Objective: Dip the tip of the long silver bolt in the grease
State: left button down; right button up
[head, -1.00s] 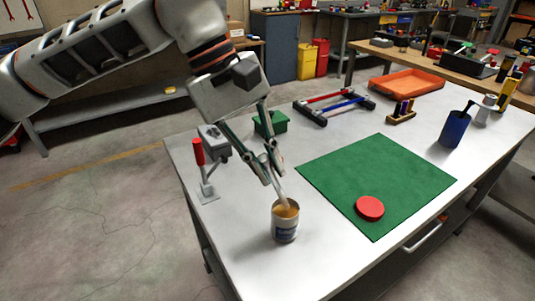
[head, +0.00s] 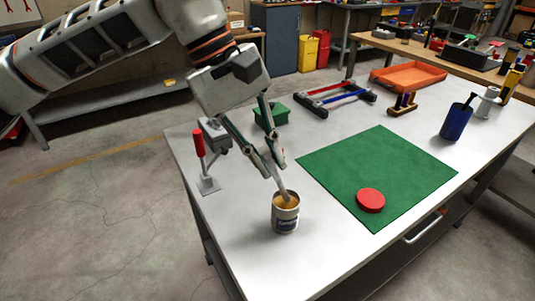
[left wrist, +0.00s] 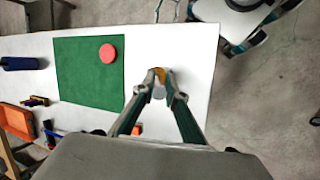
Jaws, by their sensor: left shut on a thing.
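My left gripper (head: 273,168) is shut on the long silver bolt (head: 282,187) above the front part of the table. The bolt tilts down and to the right in the head view. Its lower end reaches into the open mouth of the grease can (head: 285,219), at the tan grease. How deep the tip sits cannot be told. In the left wrist view the gripper (left wrist: 163,84) is over the can, and the fingers hide most of the bolt. The can stands upright on the table.
The white table (head: 240,240) holds a green mat (head: 375,165) with a red disc (head: 371,200) to the right. A red-handled clamp (head: 199,145) stands to the left. A green box (head: 271,115), a blue cup (head: 456,121) and an orange tray (head: 408,75) are farther back.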

pick_arm(q)
jog(key=shift+f, duration=0.4)
pick_arm(e)
jog(key=shift+s+f, duration=0.15)
jog(key=shift+f, duration=0.15)
pick_arm(q)
jog(key=shift+f, duration=0.1)
pick_arm(e)
jog(key=shift+r, duration=0.25)
dwell(1.1)
pick_arm(q)
jog(key=shift+r+p, duration=1.2)
jog(key=shift+r, duration=1)
jog(key=shift+r+p, duration=0.95)
jog(key=shift+r, duration=0.5)
pick_arm(e)
notch_tip(320, 180, up, 7)
jog(key=w, duration=0.3)
jog(key=shift+t, duration=0.4)
pick_arm(q)
jog(key=shift+f, duration=0.1)
pick_arm(e)
jog(key=shift+f, duration=0.15)
jog(key=shift+s, duration=0.1)
